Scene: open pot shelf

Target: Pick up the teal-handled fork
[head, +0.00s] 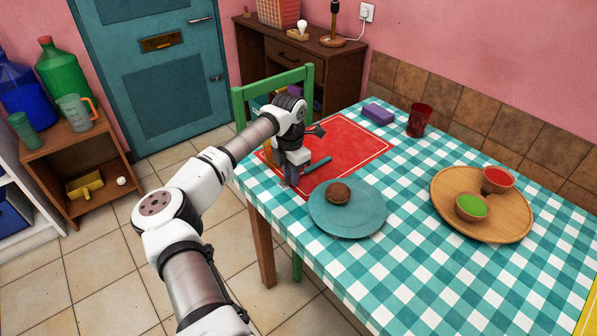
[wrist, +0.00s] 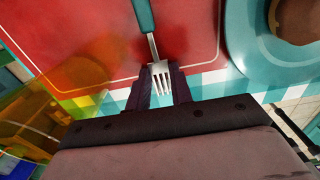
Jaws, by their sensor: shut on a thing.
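The teal-handled fork shows its teal handle (head: 318,164) in the head view, over the red placemat (head: 350,143). In the wrist view its metal tines and neck (wrist: 160,72) lie between my fingers, with the teal handle (wrist: 145,15) reaching up the picture. My gripper (wrist: 160,88) is shut on the fork near its head end. In the head view my gripper (head: 291,176) is at the left front part of the placemat, and my wrist hides the fork's head. I cannot tell whether the fork is clear of the mat.
A teal plate (head: 348,226) with a brown round item (head: 338,193) is close to the right of my gripper. A yellow-orange see-through item (wrist: 80,65) is on the other side. A wooden tray (head: 440,210) with two bowls, a red cup (head: 419,120) and a purple block (head: 378,114) stand farther off.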

